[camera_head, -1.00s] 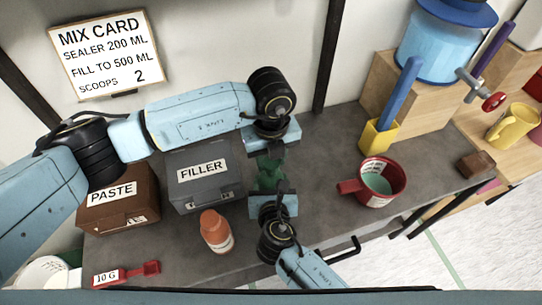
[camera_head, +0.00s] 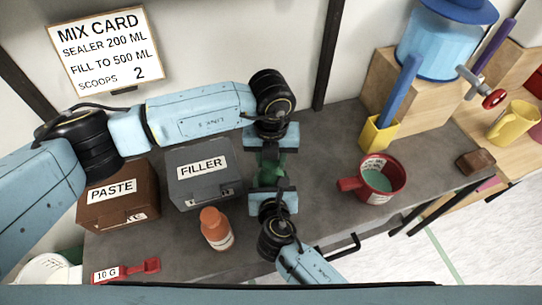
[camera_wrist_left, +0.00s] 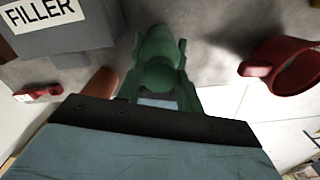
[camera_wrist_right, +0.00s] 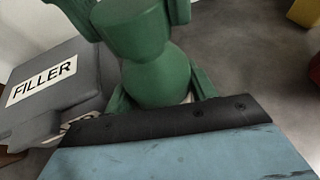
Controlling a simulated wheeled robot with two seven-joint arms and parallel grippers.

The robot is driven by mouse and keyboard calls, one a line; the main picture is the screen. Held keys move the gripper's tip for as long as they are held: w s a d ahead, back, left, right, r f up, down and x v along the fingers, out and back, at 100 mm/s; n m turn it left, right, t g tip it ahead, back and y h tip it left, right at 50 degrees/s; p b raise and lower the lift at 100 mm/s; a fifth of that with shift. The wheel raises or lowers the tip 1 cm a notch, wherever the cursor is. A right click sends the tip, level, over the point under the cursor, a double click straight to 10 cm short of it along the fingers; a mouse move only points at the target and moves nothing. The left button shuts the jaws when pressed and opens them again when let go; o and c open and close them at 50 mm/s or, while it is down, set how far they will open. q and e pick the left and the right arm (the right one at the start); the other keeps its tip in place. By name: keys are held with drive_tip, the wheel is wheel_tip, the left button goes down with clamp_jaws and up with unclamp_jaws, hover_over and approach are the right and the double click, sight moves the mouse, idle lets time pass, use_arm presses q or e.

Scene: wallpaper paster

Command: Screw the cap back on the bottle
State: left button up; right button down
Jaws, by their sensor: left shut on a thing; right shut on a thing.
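A green bottle (camera_head: 268,169) is held between my two grippers above the grey bench. Its green parts also show in the left wrist view (camera_wrist_left: 158,48) and right wrist view (camera_wrist_right: 158,80). I cannot tell the cap from the bottle body, nor whether they are joined. My left gripper (camera_head: 269,156) is shut on the bottle's far end in the head view. My right gripper (camera_head: 271,186) is shut on its near end, facing the left one. The fingers are also greenish and hide much of the bottle.
An orange bottle (camera_head: 216,230) stands left of my right gripper. Behind it are the grey FILLER box (camera_head: 200,181) and brown PASTE box (camera_head: 118,205). A red mug (camera_head: 375,190) with green liquid stands right; a yellow holder (camera_head: 378,135) is behind it. A red scoop (camera_head: 128,270) lies front left.

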use_arm(q)
drive_tip(key=m, duration=1.2)
drive_tip(key=shift+d, duration=0.1)
drive_tip(key=m, duration=0.3)
drive_tip(key=shift+s+m, duration=0.1)
drive_tip(key=shift+m, duration=0.3)
drive_tip(key=m, duration=0.7)
drive_tip(key=shift+m, duration=0.4)
drive_tip(key=m, duration=0.3)
drive_tip(key=shift+m, duration=0.4)
drive_tip(key=m, duration=0.4)
drive_tip(key=shift+s, duration=0.1)
drive_tip(key=o, duration=1)
drive_tip(key=shift+c, duration=0.2)
